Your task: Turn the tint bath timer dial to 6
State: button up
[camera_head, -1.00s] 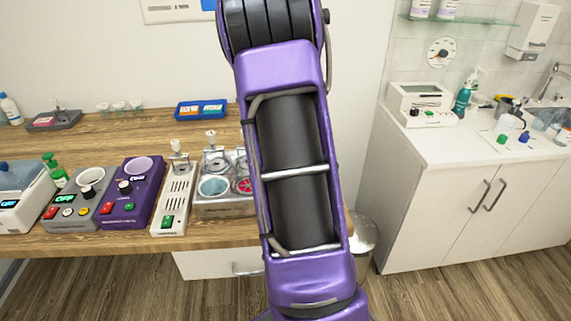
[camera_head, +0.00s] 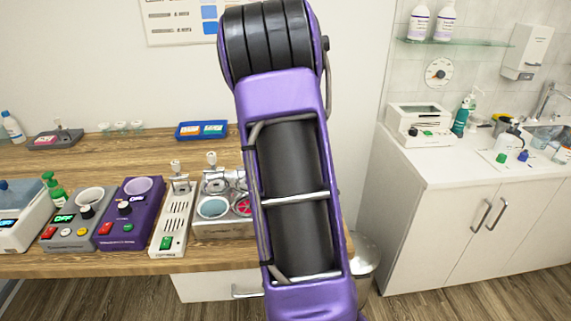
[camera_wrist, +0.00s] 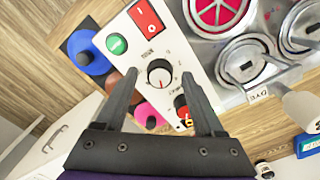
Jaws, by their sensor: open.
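The panel also has a red rocker switch (camera_wrist: 146,17) and a green button (camera_wrist: 117,44). In the head view the metal bath (camera_head: 209,228) shows partly; my arm hides the dial and gripper.
Left of the bath stand a white slotted device (camera_head: 174,215), a purple device (camera_head: 133,212) and a grey device (camera_head: 75,232). A white cabinet (camera_head: 450,215) stands right.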

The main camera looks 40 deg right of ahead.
notch_tip(320, 180, up, 17)
dwell(0.4)
dwell(0.4)
